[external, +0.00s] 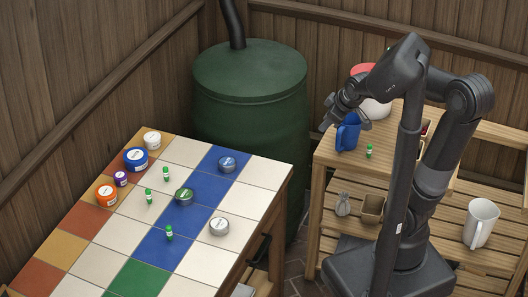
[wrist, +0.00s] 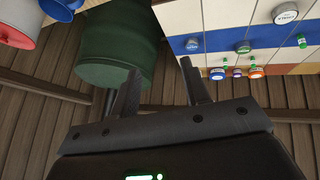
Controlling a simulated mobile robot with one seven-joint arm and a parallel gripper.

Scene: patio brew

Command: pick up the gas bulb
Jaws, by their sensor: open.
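Several small green capsules with pale bands, which look like gas bulbs, are in the external view. Three stand on the tiled table: one toward the back (external: 166,174), one at the left (external: 149,196) and one nearer the front (external: 169,233). Another green capsule (external: 369,151) stands on the wooden bench beside a blue jug (external: 348,136). In the wrist view, a green capsule (wrist: 301,41) shows on the tiled table. My gripper (external: 331,117) is above and beside the blue jug. In the wrist view, its fingers (wrist: 160,82) are apart with nothing between them.
The tiled table also holds blue (external: 136,159), orange (external: 107,196), purple and white-grey (external: 219,226) tins. A green barrel (external: 247,100) stands between table and bench. A red-and-white pot (external: 376,106) is behind the jug.

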